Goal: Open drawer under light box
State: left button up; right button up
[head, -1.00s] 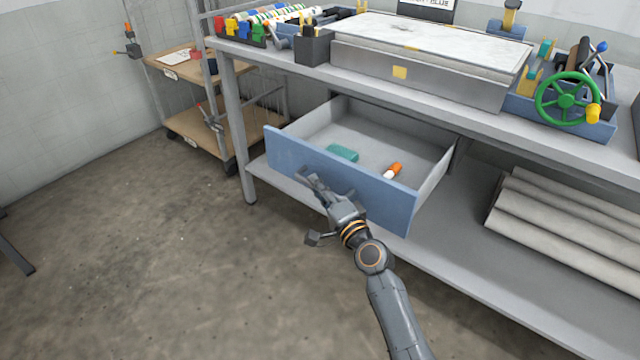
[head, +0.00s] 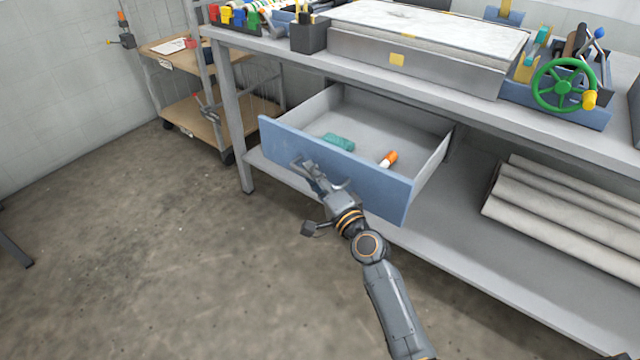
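The blue-fronted drawer (head: 385,188) under the light box (head: 425,68) is pulled well out. Its grey inside shows a teal item (head: 339,141) and an orange-and-white bottle-like item (head: 388,159). My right gripper (head: 320,174) is in front of the left-middle part of the drawer front, with its fingers spread and nothing between them. I cannot tell whether a finger touches the front. My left gripper is out of view.
The grey bench (head: 450,105) carries a dark pen holder (head: 308,37) and a blue tray (head: 560,112) with a green handwheel (head: 563,86). Pale rolls (head: 565,210) lie on the lower shelf. A wooden-shelved cart (head: 195,120) stands at left.

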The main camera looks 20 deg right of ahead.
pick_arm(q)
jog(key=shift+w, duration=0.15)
pick_arm(e)
jog(key=v, duration=1.1)
jog(key=shift+s, duration=0.45)
jog(key=shift+d+f, duration=0.15)
